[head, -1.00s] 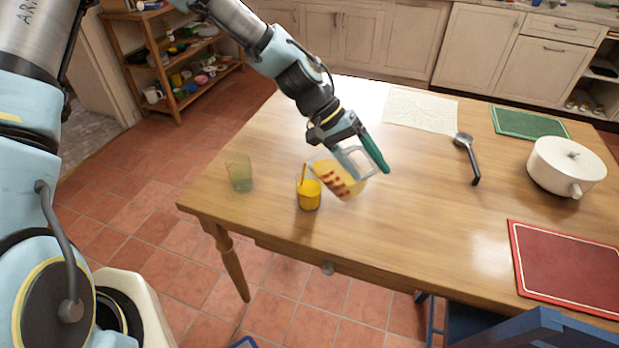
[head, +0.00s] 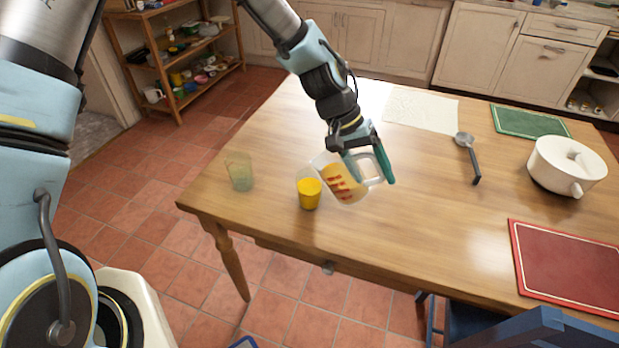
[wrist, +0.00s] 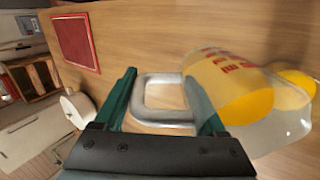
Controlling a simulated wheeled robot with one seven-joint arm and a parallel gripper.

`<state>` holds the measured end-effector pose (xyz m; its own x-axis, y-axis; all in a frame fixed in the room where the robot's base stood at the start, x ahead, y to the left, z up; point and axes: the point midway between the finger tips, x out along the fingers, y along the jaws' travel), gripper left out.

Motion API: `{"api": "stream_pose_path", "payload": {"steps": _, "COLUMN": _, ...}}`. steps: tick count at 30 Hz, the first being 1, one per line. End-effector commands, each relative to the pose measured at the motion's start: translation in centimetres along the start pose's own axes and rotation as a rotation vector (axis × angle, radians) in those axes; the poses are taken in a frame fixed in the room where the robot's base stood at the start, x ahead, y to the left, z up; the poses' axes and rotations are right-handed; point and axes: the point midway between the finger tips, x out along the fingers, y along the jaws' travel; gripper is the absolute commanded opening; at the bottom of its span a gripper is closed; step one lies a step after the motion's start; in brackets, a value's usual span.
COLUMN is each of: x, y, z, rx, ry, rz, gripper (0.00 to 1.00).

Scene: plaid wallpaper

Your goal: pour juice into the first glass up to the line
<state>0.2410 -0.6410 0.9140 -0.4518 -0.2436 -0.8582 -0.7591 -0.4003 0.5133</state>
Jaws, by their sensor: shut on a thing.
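My gripper (head: 369,168) is shut on the handle of a clear measuring jug (head: 346,188) with red markings and orange-yellow juice inside. The wrist view shows the jug (wrist: 225,85) on the right, its handle between the green fingers (wrist: 160,103). The jug is tilted left above the table, its lip close to the rim of a glass of juice (head: 309,194). That glass stands upright, filled well above half, with a clear band at the top. No stream is visible between jug and glass. A fill line cannot be made out. A greenish glass (head: 239,173) stands to the left and looks empty.
The wooden table (head: 430,225) has free room right of the jug. A ladle (head: 469,160), white pot (head: 566,168), red mat (head: 570,270), green mat (head: 530,122) and pale cloth (head: 421,110) lie farther off. A blue chair (head: 530,335) is at the front edge.

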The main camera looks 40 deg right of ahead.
Motion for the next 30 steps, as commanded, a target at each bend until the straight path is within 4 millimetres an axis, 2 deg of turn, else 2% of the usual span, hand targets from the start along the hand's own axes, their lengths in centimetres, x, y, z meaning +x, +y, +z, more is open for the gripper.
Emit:
{"api": "stream_pose_path", "payload": {"steps": 1, "x": 0.8, "y": -0.1, "z": -0.1, "rx": 0.006, "ry": 0.002, "rz": -0.020, "gripper": 0.00}}
{"api": "stream_pose_path", "payload": {"steps": 8, "x": 1.4, "y": -0.2, "z": 0.0, "rx": 0.003, "ry": 0.000, "rz": -0.046, "gripper": 0.00}}
{"api": "stream_pose_path", "payload": {"steps": 21, "x": 5.4, "y": -0.8, "z": 0.0, "rx": 0.005, "ry": 0.000, "rz": -0.195, "gripper": 0.00}}
{"api": "stream_pose_path", "payload": {"steps": 30, "x": 6.1, "y": -0.9, "z": -0.1, "rx": 0.001, "ry": 0.001, "rz": -0.235, "gripper": 0.00}}
